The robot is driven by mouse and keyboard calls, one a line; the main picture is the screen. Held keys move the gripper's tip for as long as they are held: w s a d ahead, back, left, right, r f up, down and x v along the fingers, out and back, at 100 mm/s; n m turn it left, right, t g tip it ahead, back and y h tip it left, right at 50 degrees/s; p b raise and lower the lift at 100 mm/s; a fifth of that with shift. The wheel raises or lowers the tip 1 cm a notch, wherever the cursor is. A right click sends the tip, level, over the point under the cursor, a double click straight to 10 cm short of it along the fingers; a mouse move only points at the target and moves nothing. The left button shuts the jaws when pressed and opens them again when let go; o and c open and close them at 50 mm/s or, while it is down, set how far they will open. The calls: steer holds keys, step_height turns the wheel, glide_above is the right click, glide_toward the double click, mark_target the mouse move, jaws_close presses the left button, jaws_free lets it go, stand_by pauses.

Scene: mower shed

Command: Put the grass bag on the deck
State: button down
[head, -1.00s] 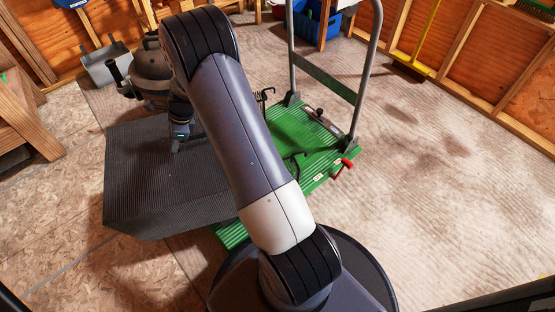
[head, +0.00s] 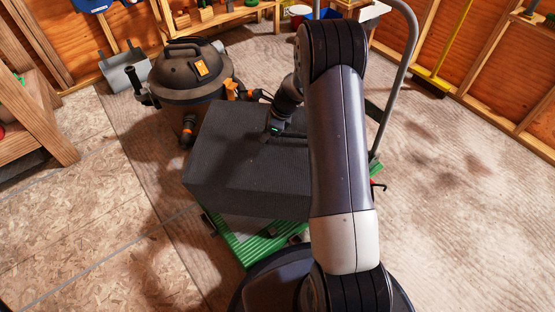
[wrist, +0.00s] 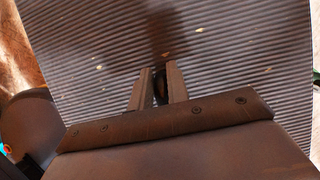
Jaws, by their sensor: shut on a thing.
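The grass bag (head: 240,165) is a large dark grey ribbed box in the head view. My gripper (head: 270,137) is shut on it at its top. The bag hangs over or rests on the deck; I cannot tell whether they touch. The deck (head: 265,246) is a green ribbed platform with a tall grey tube handle (head: 407,70). The bag and my arm hide most of the deck, leaving its front corner in view. In the wrist view, my gripper's fingers (wrist: 158,88) are close together against the bag's ribbed, speckled surface (wrist: 225,45).
A dark shop vacuum (head: 188,85) stands close behind the bag on the left. A grey bin (head: 127,72) is beyond it. A wooden bench (head: 35,125) is at the left. A yellow pole (head: 452,45) leans on the right wall. The floor at right is clear.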

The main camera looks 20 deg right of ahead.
mark_target(270, 141)
steer(key=f, duration=0.1)
steer(key=d+f+b, duration=0.1)
steer(key=f, duration=0.1)
steer(key=shift+f, duration=0.2)
steer(key=shift+f+b, duration=1)
steer(key=shift+f, duration=1.45)
steer(key=c, duration=1.4)
jaws_free()
steer(key=shift+o, duration=0.2)
steer(key=p+v, duration=0.4)
steer(key=v, duration=0.8)
steer(key=shift+s, duration=0.1)
